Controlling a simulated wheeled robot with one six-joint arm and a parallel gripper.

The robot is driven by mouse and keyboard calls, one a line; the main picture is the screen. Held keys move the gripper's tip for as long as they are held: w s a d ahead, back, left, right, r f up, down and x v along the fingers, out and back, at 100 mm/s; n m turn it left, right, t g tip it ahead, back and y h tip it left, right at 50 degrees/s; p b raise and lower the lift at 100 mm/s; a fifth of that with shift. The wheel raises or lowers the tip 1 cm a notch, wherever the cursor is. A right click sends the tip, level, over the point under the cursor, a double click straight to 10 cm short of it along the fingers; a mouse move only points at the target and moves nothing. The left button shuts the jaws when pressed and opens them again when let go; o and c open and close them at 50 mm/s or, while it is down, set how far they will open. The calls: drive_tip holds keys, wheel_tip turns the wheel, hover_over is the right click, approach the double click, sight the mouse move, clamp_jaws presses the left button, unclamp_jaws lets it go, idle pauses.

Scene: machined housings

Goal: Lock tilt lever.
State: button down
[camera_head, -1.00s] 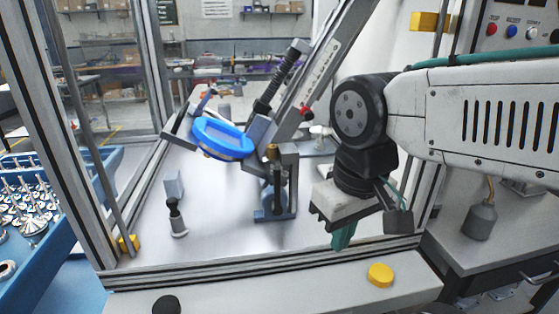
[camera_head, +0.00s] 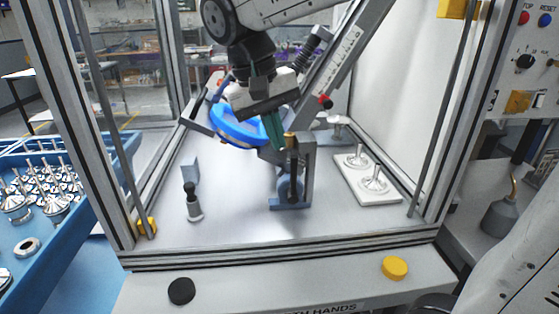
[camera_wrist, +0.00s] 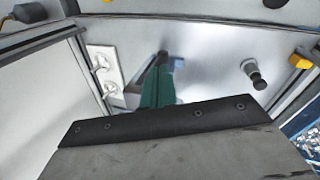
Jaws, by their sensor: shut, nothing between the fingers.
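A small lever with a red knob (camera_head: 325,102) is on the tilted grey column (camera_head: 345,60) inside the enclosure. I cannot tell if this is the tilt lever. A blue round ring (camera_head: 235,130) sits tilted at the column's lower end. Below it stands a blue-grey bracket (camera_head: 307,170) with a dark upright part and a brass top. My gripper (camera_head: 278,142) points down, with its green fingers shut and empty in front of the ring and close to the brass top. I cannot tell if they touch. The green fingers also show in the wrist view (camera_wrist: 160,85).
A post with a black knob (camera_head: 193,203) and a grey block (camera_head: 190,170) stand on the left floor. A white plate (camera_head: 385,195) with metal parts lies at right. Frame posts border the opening. Yellow (camera_head: 395,267) and black (camera_head: 181,291) buttons are on the front ledge.

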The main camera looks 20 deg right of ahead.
drive_tip(key=w+a+h, duration=0.1)
drive_tip(key=w+a, duration=0.3)
drive_tip(key=w, duration=0.1)
drive_tip(key=shift+w+a+r, duration=0.25)
drive_tip(key=shift+w, duration=0.15)
approach(293, 177)
drive_tip(key=w+a+f, duration=0.1)
drive_tip(key=a+f, duration=0.2)
drive_tip(key=f, duration=0.2)
drive_tip(key=d, duration=0.4)
drive_tip(key=shift+s, duration=0.1)
